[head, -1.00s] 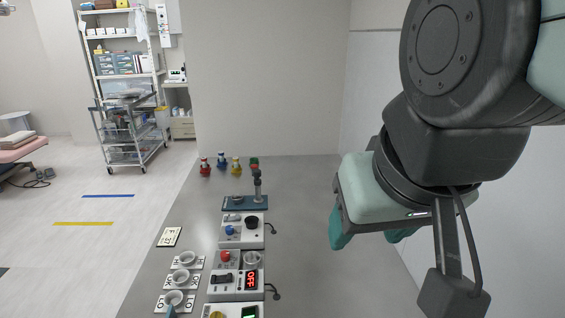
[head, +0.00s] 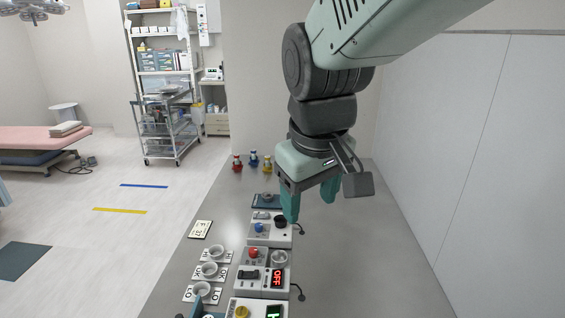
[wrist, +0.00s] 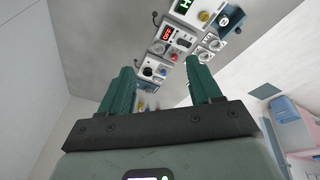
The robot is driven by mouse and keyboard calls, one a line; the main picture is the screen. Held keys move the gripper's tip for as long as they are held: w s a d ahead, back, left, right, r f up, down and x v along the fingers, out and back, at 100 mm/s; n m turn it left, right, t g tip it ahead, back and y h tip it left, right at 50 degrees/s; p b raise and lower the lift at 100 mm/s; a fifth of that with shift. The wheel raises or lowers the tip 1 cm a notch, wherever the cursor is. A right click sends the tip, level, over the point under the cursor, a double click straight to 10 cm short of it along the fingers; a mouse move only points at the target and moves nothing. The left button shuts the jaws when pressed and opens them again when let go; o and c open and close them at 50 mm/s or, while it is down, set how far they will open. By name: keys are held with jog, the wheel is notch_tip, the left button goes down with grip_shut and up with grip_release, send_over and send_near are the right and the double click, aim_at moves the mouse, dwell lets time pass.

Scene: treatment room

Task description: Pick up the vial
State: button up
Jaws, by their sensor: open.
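Small vials stand at the far end of the grey table: a red one (head: 237,162), a blue one (head: 253,158) and a yellow one (head: 267,164). A green one seen earlier beside them is now hidden behind my arm. Tiny coloured spots near the fingers in the wrist view are too small to tell apart. My gripper (head: 309,206) has teal fingers, spread apart with nothing between them. It hangs above the table, right of and nearer than the vials. Both fingers also show in the wrist view (wrist: 160,75).
Devices with knobs line the table's middle, including one with a red OFF display (head: 277,278). A dark blue stand (head: 266,201) is partly hidden by my gripper. White cups (head: 209,270) stand at left. The table's right side is clear, beside a white wall.

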jog(key=w+a+f+n+g, duration=0.1)
jog(key=w+a+f+n, duration=0.25)
jog(key=a+f, duration=0.3)
jog(key=n+g+h, duration=0.2)
jog(key=n, duration=0.5)
send_over(206, 316)
jog(key=s, duration=0.1)
notch_tip(206, 316, down, 20)
notch_tip(206, 316, down, 5)
jog(key=shift+s+f, duration=0.1)
jog(key=shift+s, duration=0.05)
jog(key=shift+d+f, duration=0.15)
jog(key=shift+f, duration=1.35)
jog(key=shift+d+f, duration=0.1)
jog(key=shift+f, duration=1.4)
grip_shut()
